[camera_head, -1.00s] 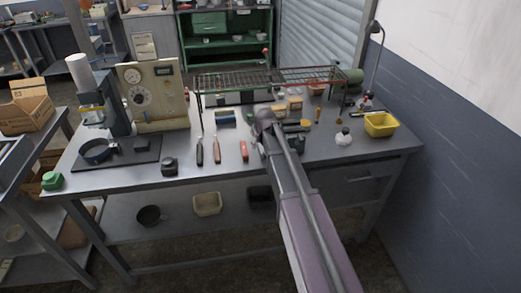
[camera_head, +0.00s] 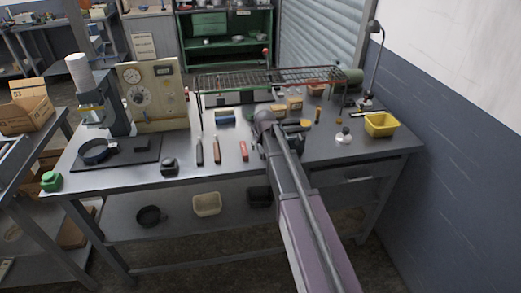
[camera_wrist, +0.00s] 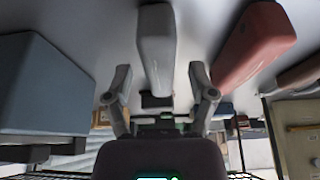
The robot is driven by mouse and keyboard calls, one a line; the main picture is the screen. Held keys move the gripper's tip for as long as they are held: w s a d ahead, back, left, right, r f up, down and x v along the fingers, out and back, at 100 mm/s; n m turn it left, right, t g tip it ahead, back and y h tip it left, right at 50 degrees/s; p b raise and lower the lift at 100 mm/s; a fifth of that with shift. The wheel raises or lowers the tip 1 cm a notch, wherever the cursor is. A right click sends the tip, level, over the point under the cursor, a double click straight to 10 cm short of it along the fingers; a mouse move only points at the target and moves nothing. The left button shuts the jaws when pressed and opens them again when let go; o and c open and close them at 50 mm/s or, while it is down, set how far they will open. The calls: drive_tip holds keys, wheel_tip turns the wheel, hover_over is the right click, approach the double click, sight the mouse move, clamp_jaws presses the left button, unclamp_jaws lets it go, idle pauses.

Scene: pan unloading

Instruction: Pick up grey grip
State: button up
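In the wrist view, which is upside down, a light grey grip (camera_wrist: 157,45) stretches from the top edge toward my gripper (camera_wrist: 160,82). My two fingers are open and spread on either side of the grip's lower end in the picture, with gaps on both sides. I cannot tell how far the grip is in depth. A red handle (camera_wrist: 255,42) lies close on the right, beside the right finger. In the head view my arm covers the gripper and this grip. There the red handle (camera_head: 244,151) lies just left of my arm on the metal bench (camera_head: 300,165).
A blue-grey block (camera_wrist: 45,85) stands on the left in the wrist view. In the head view, two more slim handles (camera_head: 217,150) lie left of the red one. A wire rack (camera_head: 270,78) spans the bench behind. A yellow bin (camera_head: 381,125) stands at the right.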

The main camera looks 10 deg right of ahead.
sight(261, 147)
clamp_jaws()
drive_tip(key=shift+r, duration=0.2)
wheel_tip(261, 147, up, 4)
drive_tip(key=p, duration=0.4)
drive_tip(key=shift+f, duration=0.15)
drive_tip(key=shift+s+r+p, duration=0.25)
drive_tip(key=shift+s+p, duration=0.05)
drive_tip(key=s+a+p, duration=0.1)
drive_tip(key=s, duration=1.4)
drive_tip(key=shift+s+r, duration=0.2)
drive_tip(key=shift+r, duration=0.25)
